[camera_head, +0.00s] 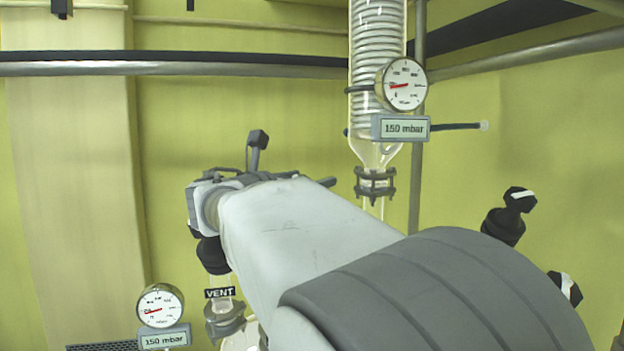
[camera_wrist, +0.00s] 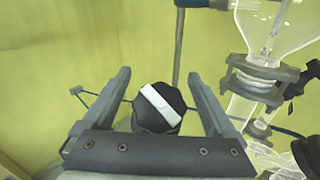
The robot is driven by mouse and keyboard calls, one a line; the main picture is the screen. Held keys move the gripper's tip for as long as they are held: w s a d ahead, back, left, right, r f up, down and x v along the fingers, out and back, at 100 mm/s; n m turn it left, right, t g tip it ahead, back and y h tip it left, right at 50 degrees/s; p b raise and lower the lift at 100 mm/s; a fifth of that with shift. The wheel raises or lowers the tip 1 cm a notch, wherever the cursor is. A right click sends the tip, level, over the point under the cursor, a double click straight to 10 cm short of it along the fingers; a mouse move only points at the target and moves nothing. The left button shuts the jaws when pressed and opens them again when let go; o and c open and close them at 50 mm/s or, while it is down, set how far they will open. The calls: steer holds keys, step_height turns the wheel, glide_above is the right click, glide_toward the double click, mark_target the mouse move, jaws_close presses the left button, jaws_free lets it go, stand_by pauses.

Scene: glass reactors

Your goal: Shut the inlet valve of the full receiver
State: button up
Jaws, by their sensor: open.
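My gripper (camera_wrist: 158,77) is open in the wrist view. A black valve knob (camera_wrist: 150,118) with a white stripe lies between its two fingers, with a gap on each side. The stripe runs diagonally, from upper left to lower right. In the head view my arm crosses the middle and hides my fingers. Two black knobs with white marks stand to the right of the arm, an upper one (camera_head: 503,226) and a lower one (camera_head: 565,288). A black knob-like part (camera_head: 212,255) shows below my arm's far end. No receiver's fill level can be seen.
A glass condenser (camera_head: 378,40) with a coil hangs behind my arm; its lower flange (camera_wrist: 262,80) is right of my gripper. Gauges (camera_head: 402,84) and (camera_head: 160,305) are beside 150 mbar labels. Metal rails cross above.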

steer(key=c, duration=1.4)
steer(key=shift+r+m+p, duration=0.1)
steer(key=shift+m+p, duration=0.2)
steer(key=shift+p, duration=0.1)
